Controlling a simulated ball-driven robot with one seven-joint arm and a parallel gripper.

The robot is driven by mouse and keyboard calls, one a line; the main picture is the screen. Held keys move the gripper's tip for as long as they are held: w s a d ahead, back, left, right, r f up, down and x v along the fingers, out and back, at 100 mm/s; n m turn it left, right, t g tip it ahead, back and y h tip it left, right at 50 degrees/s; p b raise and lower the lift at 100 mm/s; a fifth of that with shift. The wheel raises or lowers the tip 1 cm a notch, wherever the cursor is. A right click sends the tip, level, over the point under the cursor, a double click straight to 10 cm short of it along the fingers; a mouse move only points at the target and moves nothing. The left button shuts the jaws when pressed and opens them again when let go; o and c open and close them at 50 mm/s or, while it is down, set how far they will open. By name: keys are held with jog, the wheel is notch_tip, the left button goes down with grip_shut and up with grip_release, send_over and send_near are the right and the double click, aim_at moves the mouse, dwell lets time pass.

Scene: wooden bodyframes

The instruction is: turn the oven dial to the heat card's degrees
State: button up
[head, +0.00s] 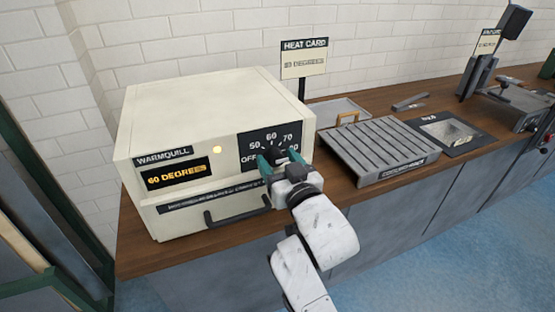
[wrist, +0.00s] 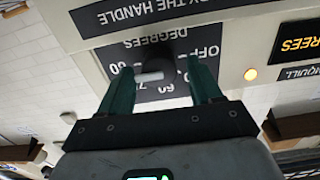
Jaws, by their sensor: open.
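The cream oven (head: 200,125) stands on the counter at left. Its display (head: 178,178) reads 60 DEGREES, and an amber light glows beside it. The dark dial (wrist: 172,60) shows upside down in the wrist view, with a pale pointer mark on it. The scale panel (head: 270,140) carries OFF, 50, 60, 70 and a partly hidden last number. My gripper (head: 281,160) is at the dial, its two green fingers open on either side of it. I cannot tell whether they touch it. The heat card (head: 303,62) stands behind the oven; its degrees figure is too blurred to read surely.
The oven's door handle (head: 237,213) is below my gripper.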

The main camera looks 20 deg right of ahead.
jog(key=s, duration=0.9)
jog(key=shift+s+b, duration=0.3)
jog(key=shift+s, duration=0.1)
